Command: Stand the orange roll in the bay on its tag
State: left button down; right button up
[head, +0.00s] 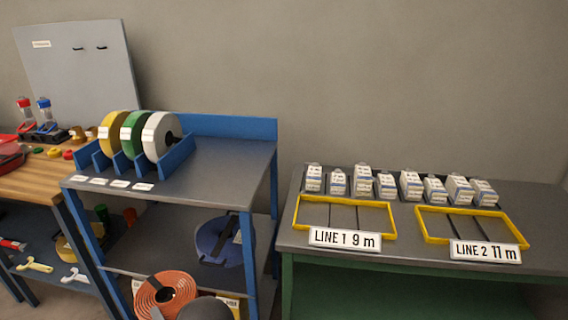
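The orange roll (180,285) is low in the head view, at the front of the blue trolley's lower part. Its dark core faces up toward me, and a dark rounded shape covers part of its right side. A blue rack (178,158) with upright dividers stands on the trolley's top. It holds a yellow roll (106,128), a green roll (127,132) and a white roll (153,138), all upright. The leftmost bay looks empty. Several white tags (97,181) lie along the front edge; their writing is too small to read. Neither gripper is in view.
The trolley top (225,160) is clear right of the rack. A dark blue roll (212,240) is on the shelf below. A wooden bench (40,182) with small items adjoins at left. At right, a table carries white boxes (410,184) and yellow frames (345,200).

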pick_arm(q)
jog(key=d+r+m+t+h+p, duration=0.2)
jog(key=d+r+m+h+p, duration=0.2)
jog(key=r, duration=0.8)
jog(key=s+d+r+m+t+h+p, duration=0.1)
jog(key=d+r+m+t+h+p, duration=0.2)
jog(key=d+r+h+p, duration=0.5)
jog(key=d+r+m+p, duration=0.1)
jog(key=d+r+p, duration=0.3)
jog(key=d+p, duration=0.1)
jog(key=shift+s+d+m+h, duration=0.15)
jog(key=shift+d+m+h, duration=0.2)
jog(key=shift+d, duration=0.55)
